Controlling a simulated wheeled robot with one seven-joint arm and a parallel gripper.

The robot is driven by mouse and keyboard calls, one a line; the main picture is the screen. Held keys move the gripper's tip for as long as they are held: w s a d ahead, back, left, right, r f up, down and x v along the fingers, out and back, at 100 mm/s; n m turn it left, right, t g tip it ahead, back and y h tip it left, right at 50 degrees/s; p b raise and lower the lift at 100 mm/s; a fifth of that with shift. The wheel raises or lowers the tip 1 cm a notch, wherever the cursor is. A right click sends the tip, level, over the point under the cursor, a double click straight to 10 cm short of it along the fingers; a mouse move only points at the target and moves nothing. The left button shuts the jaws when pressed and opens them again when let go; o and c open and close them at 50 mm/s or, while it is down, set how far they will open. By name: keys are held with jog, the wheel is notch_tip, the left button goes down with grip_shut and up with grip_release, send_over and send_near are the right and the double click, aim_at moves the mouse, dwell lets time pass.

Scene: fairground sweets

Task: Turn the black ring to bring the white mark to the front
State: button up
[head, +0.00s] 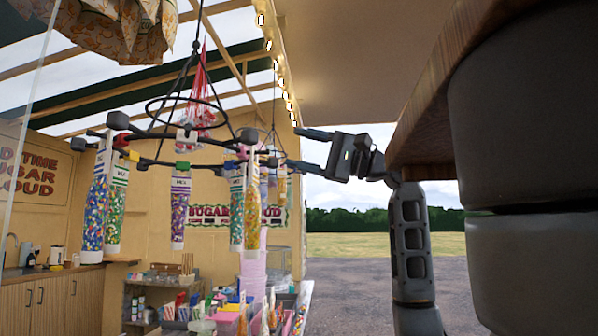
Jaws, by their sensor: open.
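The black ring (205,165) hangs level on dark cables under the stall roof, left of centre. It has dark knobs (117,121) on arms sticking out, and red, yellow, green and blue patches along its near side. A small white patch (187,136) shows near the far side, partly behind cables; I cannot tell if it is the ring's white mark. My gripper (294,147) is at the ring's right, jaws open and pointing left, with nothing between them. Its fingertips look close to the right-hand knob (270,161); depth and contact are unclear.
Tubes of coloured sweets (95,215) hang from the ring. A red net bag (197,95) hangs among the cables. Below are a shelf of goods (160,290) and a wooden counter (45,295). A wood-edged round top (425,125) fills the upper right. Open ground lies beyond.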

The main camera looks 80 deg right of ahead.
send_near(251, 138)
jog(key=d, duration=0.2)
jog(key=shift+y, duration=0.4)
jog(key=x, duration=0.3)
jog(key=p+x, duration=0.1)
jog(key=x, duration=0.5)
jog(key=shift+a+r, duration=0.2)
jog(key=shift+r, duration=0.1)
jog(key=shift+w+p, duration=0.5)
jog(key=shift+w, duration=0.25)
jog(key=shift+c, duration=0.3)
